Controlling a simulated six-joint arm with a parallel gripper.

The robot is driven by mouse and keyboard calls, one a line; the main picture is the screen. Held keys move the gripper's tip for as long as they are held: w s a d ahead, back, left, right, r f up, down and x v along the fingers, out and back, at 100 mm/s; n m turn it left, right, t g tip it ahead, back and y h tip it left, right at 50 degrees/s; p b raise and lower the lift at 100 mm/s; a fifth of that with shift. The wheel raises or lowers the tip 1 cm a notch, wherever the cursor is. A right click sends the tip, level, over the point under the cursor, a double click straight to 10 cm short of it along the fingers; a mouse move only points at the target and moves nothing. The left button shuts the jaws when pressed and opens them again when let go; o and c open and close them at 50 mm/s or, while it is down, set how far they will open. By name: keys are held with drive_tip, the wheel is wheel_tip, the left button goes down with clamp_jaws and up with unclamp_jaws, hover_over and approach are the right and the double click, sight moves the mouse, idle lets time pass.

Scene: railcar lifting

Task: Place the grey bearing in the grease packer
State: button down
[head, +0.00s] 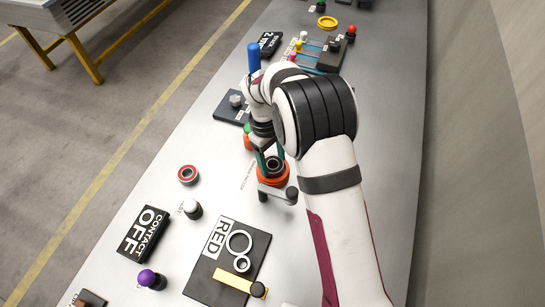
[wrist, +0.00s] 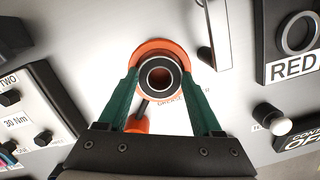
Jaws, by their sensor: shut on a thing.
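The grey bearing (wrist: 160,77), a dark ring with an open bore, sits between the fingertips of my gripper (wrist: 161,84) in the wrist view. My green fingers are shut on its two sides. It also shows in the head view (head: 273,163), partly behind a finger. The grease packer (head: 273,181) is an orange round base with a grey lever arm at its front. In the wrist view its orange ring (wrist: 160,46) lies directly below and around the bearing. I cannot tell whether the bearing touches the packer or hangs just above it.
A red-rimmed bearing (head: 188,174) lies on the grey table left of the packer. A black RED board (head: 222,272) with pale rings and a CONTACT OFF sign (head: 144,233) stand nearer. A dark block with a bolt (head: 232,108) and a blue cylinder (head: 254,57) are farther off.

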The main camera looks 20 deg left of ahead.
sight(268, 159)
drive_tip(key=shift+c, duration=0.3)
unclamp_jaws()
drive_tip(key=shift+f, duration=0.15)
wheel_tip(268, 159, up, 13)
drive_tip(key=a, duration=0.2)
drive_tip(key=s+d+r+m+y, duration=0.1)
drive_tip(key=s+d+r+m, duration=0.2)
drive_tip(key=d, duration=0.4)
drive_tip(key=s+d+r+m, duration=0.1)
drive_tip(key=d+r+m, duration=0.3)
drive_tip(key=d, duration=0.2)
drive_tip(key=s+d+f+m+y, duration=0.1)
drive_tip(key=s+d+m, duration=0.4)
drive_tip(key=s, duration=0.4)
drive_tip(key=s+d+f+m+y, duration=0.1)
drive_tip(key=s+d+m, duration=0.4)
drive_tip(key=s, duration=0.5)
drive_tip(key=shift+s+d+f+m+t, duration=0.15)
drive_tip(key=shift+d+m+t, duration=0.2)
drive_tip(key=shift+m, duration=0.65)
